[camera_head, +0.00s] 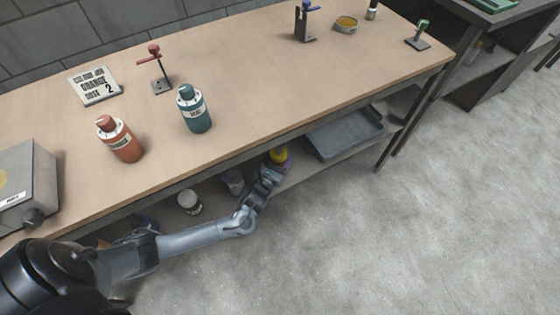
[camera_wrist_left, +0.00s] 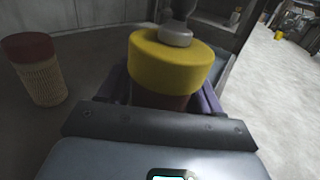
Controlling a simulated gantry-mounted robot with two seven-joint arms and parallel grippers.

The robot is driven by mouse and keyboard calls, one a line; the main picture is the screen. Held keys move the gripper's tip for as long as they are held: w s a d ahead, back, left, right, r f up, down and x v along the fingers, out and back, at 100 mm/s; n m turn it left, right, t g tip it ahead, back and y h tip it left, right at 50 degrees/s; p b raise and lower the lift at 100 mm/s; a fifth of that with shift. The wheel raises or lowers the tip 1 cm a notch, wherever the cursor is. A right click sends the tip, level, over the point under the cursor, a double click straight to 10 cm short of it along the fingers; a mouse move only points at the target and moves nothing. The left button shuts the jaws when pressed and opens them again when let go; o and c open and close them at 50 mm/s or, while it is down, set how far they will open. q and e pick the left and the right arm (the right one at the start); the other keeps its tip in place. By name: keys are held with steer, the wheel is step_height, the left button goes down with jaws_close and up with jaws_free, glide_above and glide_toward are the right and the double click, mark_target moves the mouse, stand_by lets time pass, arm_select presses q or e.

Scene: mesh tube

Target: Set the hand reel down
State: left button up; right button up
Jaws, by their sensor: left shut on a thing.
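The hand reel, a thick yellow disc with a grey knob on top (camera_wrist_left: 172,66), stands in the middle of the left wrist view. Its lower part is mostly hidden behind my gripper's body. In the head view its yellow top (camera_head: 279,155) shows just below the front edge of the workbench. My left gripper (camera_head: 272,173) is shut on it, with purple fingers on both sides of it in the wrist view. The reel looks upright at the lower shelf. I cannot tell whether its base touches the shelf. My right gripper is in neither view.
A red-lidded jar (camera_wrist_left: 36,72) stands left of the reel in the wrist view. The workbench edge (camera_head: 225,150) overhangs; grey floor (camera_head: 400,240) in front is clear.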

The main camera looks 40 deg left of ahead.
arm_select(q)
steer(key=shift+w+a+f+b, duration=0.65)
steer(key=shift+w+a+f, duration=0.25)
steer(key=shift+w+f, duration=0.1)
steer(key=shift+w+a+f, duration=0.15)
steer(key=shift+w+a, duration=0.1)
steer(key=shift+a, duration=0.05)
step_height(320, 180, down, 4)
steer(key=b, duration=0.3)
steer(key=shift+b, duration=0.4)
steer(key=o, duration=0.7)
steer(key=shift+f, duration=0.15)
steer(key=o, duration=0.4)
steer(key=shift+o, duration=0.2)
